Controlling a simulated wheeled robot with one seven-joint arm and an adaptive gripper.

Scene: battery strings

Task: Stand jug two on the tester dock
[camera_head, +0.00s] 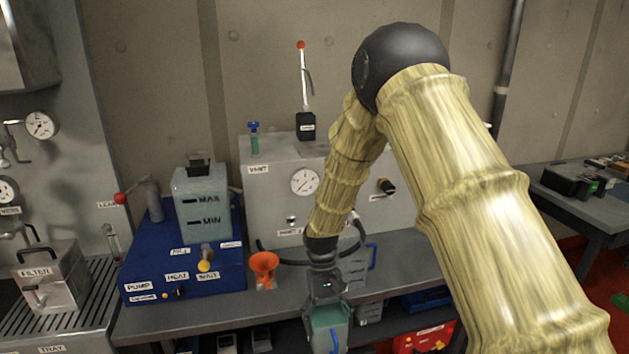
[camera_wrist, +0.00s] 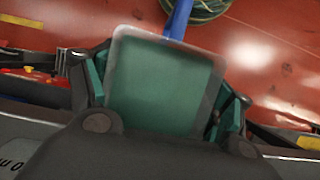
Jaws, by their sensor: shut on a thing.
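My gripper (camera_head: 326,294) hangs low at the front edge of the grey bench in the head view. It is shut on a translucent green jug (camera_head: 329,327) with a blue handle, cut off by the bottom of the picture. In the wrist view the jug (camera_wrist: 160,85) fills the space between the green fingers of the gripper (camera_wrist: 163,105). No number shows on this jug. Another pale jug (camera_head: 355,268) with a blue handle stands on the bench behind the gripper, partly hidden. I cannot tell which part is the tester dock; no such label is readable.
An orange funnel (camera_head: 264,265) stands left of the gripper. A blue pump unit (camera_head: 185,275) with a MAX/MIN tank is further left. A grey gauge box (camera_head: 270,185) backs the bench (camera_head: 190,325). Red and blue boxes are below. Coiled cable (camera_wrist: 195,8) lies on the red floor.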

